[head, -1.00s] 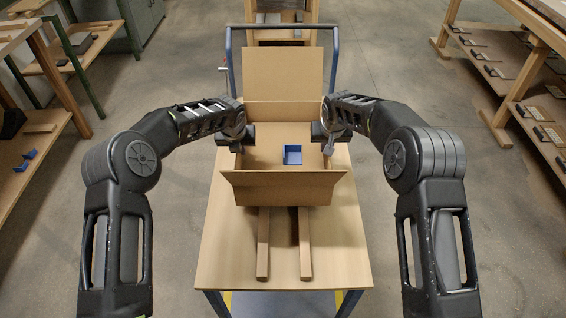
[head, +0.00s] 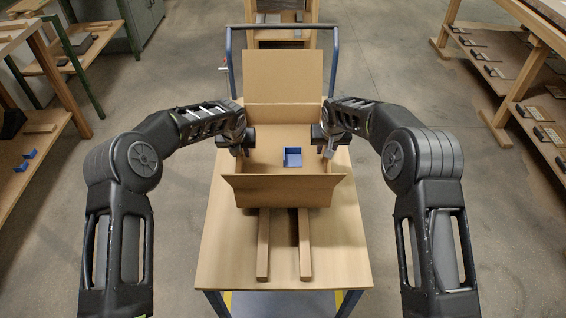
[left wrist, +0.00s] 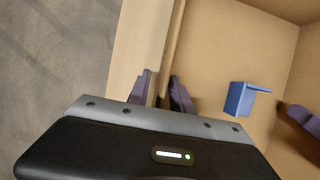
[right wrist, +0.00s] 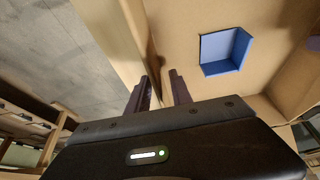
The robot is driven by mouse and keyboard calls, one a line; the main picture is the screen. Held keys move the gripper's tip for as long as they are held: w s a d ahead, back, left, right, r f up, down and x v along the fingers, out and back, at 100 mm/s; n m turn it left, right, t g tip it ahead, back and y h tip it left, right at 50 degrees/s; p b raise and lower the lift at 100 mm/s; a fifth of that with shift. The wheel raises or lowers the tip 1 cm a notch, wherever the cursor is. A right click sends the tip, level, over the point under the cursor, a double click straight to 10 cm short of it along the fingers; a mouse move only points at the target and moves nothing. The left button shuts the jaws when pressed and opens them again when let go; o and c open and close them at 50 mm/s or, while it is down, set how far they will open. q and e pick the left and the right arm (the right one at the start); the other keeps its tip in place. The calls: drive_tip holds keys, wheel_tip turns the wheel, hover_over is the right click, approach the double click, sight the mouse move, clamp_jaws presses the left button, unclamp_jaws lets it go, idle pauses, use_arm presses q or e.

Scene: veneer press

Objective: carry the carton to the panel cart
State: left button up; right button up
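The open cardboard carton (head: 282,188), its flaps spread, sits over two wooden battens (head: 264,244) on the wooden top of a blue-framed cart (head: 342,240). My left gripper (head: 243,146) is at the carton's left wall, one finger on each side, with a small gap visible. My right gripper (head: 324,140) straddles the right wall the same way, fingers apart. Contact between the carton's underside and the battens is hidden.
A wooden rack with parts (head: 530,120) stands at right. Another wooden shelf unit (head: 280,35) is behind. Grey floor is clear on both sides.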

use_arm(q)
drive_tip(key=v, duration=1.2)
use_arm(e)
drive_tip(key=v, duration=1.2)
drive_tip(key=shift+d, duration=0.1)
